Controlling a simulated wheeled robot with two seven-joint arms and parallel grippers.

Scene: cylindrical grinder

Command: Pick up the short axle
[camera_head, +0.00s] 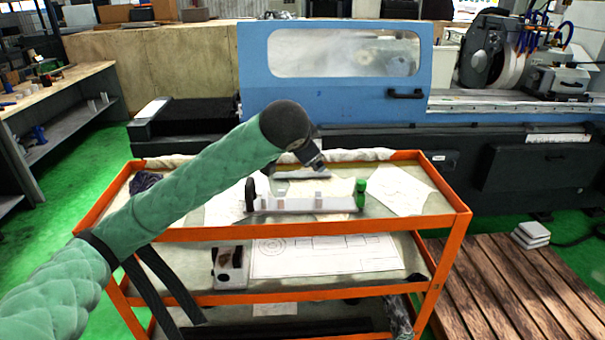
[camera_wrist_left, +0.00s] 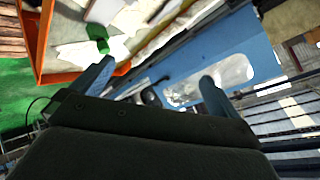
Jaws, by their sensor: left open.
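On the cart's top shelf a pale holder (camera_head: 310,204) carries a black disc (camera_head: 250,195) at its left end and a green cylinder (camera_head: 360,193) at its right end. I cannot tell which part is the short axle. A small grey bar (camera_head: 302,174) lies behind the holder, partly below my gripper. My left gripper (camera_head: 314,160) hangs above the back of the shelf, apart from the holder. In the left wrist view my left gripper (camera_wrist_left: 152,88) has its blue fingers spread with nothing between them. A green piece (camera_wrist_left: 97,36) shows there at upper left. My right gripper is not in view.
The orange cart (camera_head: 455,228) has white papers (camera_head: 398,190) on top and a lower shelf with a drawing (camera_head: 325,256). A blue-doored grinder (camera_head: 335,85) stands close behind it. A wooden pallet (camera_head: 500,285) is at right, a workbench (camera_head: 62,88) at left.

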